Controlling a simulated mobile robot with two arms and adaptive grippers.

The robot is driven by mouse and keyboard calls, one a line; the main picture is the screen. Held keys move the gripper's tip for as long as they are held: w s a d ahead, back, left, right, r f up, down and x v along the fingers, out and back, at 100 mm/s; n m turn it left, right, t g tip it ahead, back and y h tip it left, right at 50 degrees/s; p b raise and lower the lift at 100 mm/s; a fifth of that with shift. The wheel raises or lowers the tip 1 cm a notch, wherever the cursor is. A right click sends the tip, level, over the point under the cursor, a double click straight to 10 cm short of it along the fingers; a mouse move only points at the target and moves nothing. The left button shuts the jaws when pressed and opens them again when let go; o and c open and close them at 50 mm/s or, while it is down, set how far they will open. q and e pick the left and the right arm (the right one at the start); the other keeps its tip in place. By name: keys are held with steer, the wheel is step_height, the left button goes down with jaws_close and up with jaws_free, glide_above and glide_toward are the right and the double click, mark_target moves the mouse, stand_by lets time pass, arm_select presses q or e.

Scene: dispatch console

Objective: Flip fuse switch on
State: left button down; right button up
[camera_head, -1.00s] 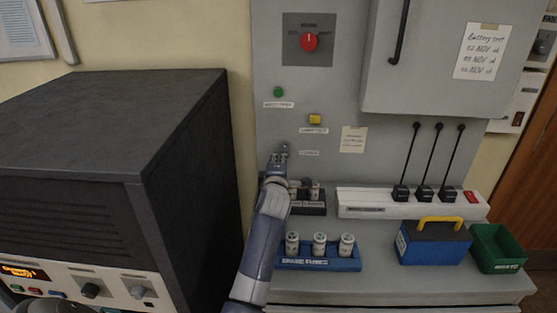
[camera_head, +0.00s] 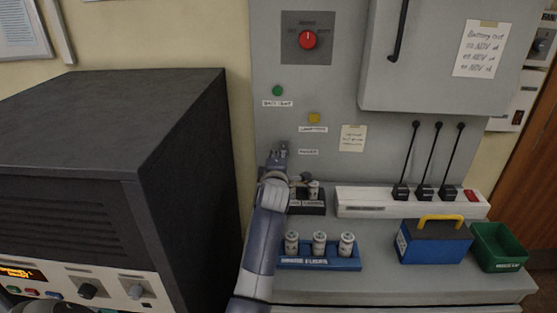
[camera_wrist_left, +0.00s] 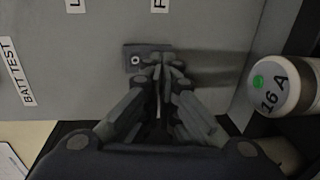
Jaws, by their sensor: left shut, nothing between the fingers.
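The fuse switch is a small dark plate with a round pale-ringed centre (camera_wrist_left: 135,61), on the grey upright panel in the left wrist view. My left gripper (camera_wrist_left: 165,62) is shut with nothing between its fingers. Its fingertips are right beside the ringed centre and overlap the plate; I cannot tell whether they touch it. In the head view the left gripper (camera_head: 279,152) is against the panel's lower left, left of a small white label (camera_head: 308,152), and hides most of the switch. The switch lever's position cannot be made out.
A fuse holder (camera_head: 310,208) is just below the gripper; a 16 A fuse (camera_wrist_left: 275,87) is close on the right in the wrist view. A blue rack of spare fuses (camera_head: 320,263) is lower down. A dark cabinet (camera_head: 180,150) stands left. A power strip (camera_head: 375,205) lies right.

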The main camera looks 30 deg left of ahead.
mark_target(279, 126)
arm_select(q)
step_height(279, 126, up, 9)
steer(key=shift+r, duration=0.15)
stand_by(0.4)
